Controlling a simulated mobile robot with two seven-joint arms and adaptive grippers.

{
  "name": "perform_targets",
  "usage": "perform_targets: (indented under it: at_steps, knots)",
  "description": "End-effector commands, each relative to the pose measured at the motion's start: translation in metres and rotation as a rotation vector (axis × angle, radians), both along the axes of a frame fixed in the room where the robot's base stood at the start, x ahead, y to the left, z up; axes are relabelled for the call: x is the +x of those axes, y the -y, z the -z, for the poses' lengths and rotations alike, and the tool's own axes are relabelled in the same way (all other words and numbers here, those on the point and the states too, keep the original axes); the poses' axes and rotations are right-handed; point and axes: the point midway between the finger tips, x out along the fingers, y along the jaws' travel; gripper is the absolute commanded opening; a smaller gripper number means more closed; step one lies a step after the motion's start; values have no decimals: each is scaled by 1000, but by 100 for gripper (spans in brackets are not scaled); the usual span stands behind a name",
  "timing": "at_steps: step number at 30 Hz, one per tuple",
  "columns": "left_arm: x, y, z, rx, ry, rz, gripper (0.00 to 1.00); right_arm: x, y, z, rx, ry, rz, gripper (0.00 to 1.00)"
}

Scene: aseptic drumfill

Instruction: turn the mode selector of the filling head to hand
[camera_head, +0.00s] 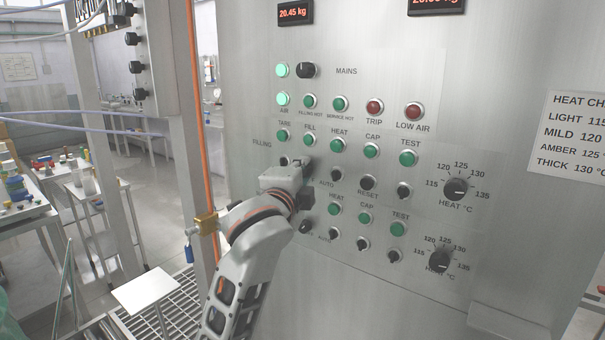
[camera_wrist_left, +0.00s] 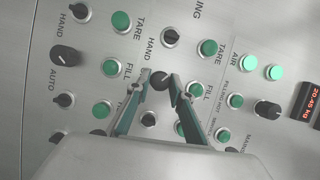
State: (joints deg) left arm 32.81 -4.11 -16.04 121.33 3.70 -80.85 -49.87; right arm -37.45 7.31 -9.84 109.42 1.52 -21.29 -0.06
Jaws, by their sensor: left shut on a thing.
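The filling head's mode selector (camera_wrist_left: 160,79) is a black knob on the grey steel panel, beside the HAND lettering in the left wrist view. My left gripper (camera_wrist_left: 157,87) is shut on it, one fingertip on either side. Which way its pointer faces cannot be told. In the head view my left gripper (camera_head: 303,170) is at the panel below the green FILL button (camera_head: 310,140) and hides the selector and its HAND label. The AUTO label shows just to the right. My right gripper is in neither view.
Green buttons and small black selectors surround the gripper closely, including the HEAT button (camera_head: 337,145) and RESET selector (camera_head: 367,182). A second similar row lies below. Two heat dials (camera_head: 456,188) sit at right. A post with an orange cable (camera_head: 197,120) stands left of the panel.

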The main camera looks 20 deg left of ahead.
Motion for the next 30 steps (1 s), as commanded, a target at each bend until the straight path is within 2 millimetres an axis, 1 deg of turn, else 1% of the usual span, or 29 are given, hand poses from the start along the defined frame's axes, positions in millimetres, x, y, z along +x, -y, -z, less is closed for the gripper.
perform_targets:
  at_steps: [3,9,24,25,26,27,30]
  knots:
    - [0,0,-1,-52,-18,1,0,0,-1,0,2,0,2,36]
    - [0,0,-1,-100,-36,0,0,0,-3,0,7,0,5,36]
    - [0,0,-1,-115,-41,-1,0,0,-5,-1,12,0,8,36]
    - [0,0,-1,-114,-41,-1,27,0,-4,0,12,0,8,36]
    - [0,0,-1,-114,-41,-1,34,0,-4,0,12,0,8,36]
    - [0,0,-1,-114,-41,-1,38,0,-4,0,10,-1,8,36]
    - [0,0,-1,-114,-41,-1,38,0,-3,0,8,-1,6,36]
